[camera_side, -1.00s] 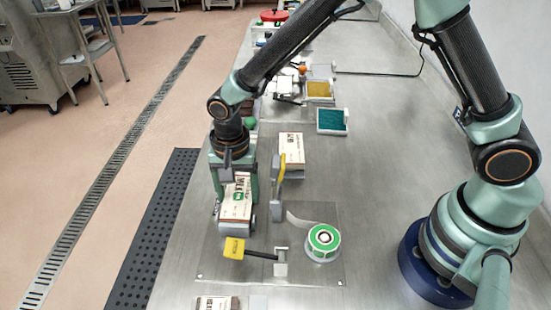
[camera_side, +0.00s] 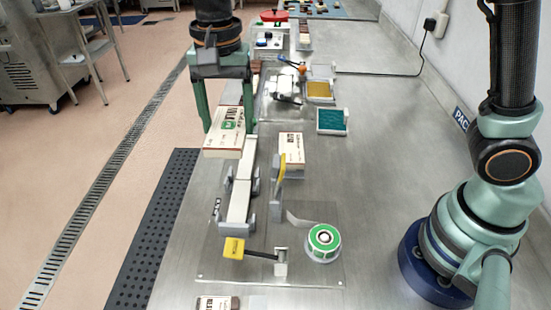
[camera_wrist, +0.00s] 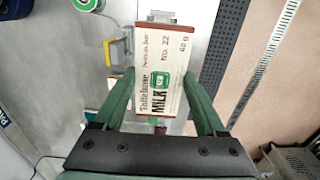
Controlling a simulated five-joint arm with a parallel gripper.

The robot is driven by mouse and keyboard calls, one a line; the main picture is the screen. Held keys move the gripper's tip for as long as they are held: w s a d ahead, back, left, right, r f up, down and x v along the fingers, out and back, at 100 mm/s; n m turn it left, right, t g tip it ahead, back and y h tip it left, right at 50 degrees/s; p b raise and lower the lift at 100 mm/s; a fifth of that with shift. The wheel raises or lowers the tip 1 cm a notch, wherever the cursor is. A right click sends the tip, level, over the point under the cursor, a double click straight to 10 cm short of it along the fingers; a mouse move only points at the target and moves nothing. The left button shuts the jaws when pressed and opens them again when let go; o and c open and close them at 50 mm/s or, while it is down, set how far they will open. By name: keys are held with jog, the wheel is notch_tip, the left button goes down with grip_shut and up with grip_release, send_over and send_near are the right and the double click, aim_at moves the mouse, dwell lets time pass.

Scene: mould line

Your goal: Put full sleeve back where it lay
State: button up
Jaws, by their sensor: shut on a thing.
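My gripper (camera_side: 226,112) is shut on a full sleeve (camera_side: 223,138), a cream and brown box printed MILK with a green mark. It holds the sleeve raised, above and behind the far end of the grey sleeve holder (camera_side: 239,196). In the wrist view, the two green fingers of my gripper (camera_wrist: 160,92) sit on either side of the sleeve (camera_wrist: 158,65). The holder stands on the clear plate and its channel looks empty. Where the sleeve lay before is not marked in these views.
Another cream sleeve (camera_side: 291,150) stands right of the holder, beside a yellow-topped lever (camera_side: 281,170). A green-ringed roll (camera_side: 322,240) and a yellow tab (camera_side: 234,248) are nearer. A further box (camera_side: 218,303) lies at the bottom edge. Teal (camera_side: 332,120) and yellow (camera_side: 320,90) trays stand behind.

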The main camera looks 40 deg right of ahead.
jog(key=shift+r, duration=0.9)
notch_tip(320, 180, up, 5)
jog(key=shift+f, duration=0.15)
jog(key=w+d, duration=0.1)
jog(key=d, duration=1.2)
send_over(326, 163)
notch_tip(326, 163, down, 27)
jog(key=shift+w+f, duration=0.1)
jog(key=shift+f, duration=0.05)
jog(key=shift+f, duration=0.25)
dwell(1.2)
jog(key=o, duration=1.4)
